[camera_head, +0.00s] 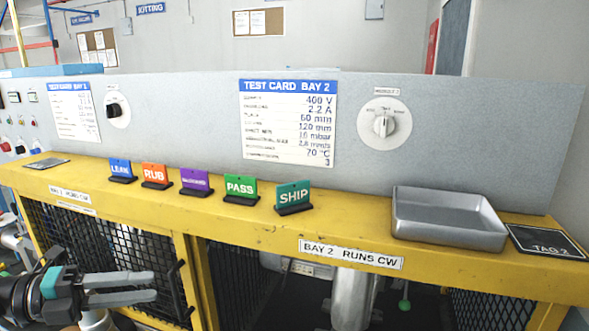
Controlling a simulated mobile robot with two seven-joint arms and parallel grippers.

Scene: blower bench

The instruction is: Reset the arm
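My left gripper (154,286) is at the lower left, in front of the black mesh of the bench and below the yellow ledge. Its two grey fingers point right with a gap between them, and nothing shows in the gap. It appears apart from the bench front. My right gripper is not in view.
The yellow ledge (240,222) carries several small coloured signs, including a green PASS sign (241,188) and a SHIP sign (293,196). A grey metal tray (447,236) and a black TAG 2 plate (546,243) are at right. A grey panel with a dial (384,124) stands behind.

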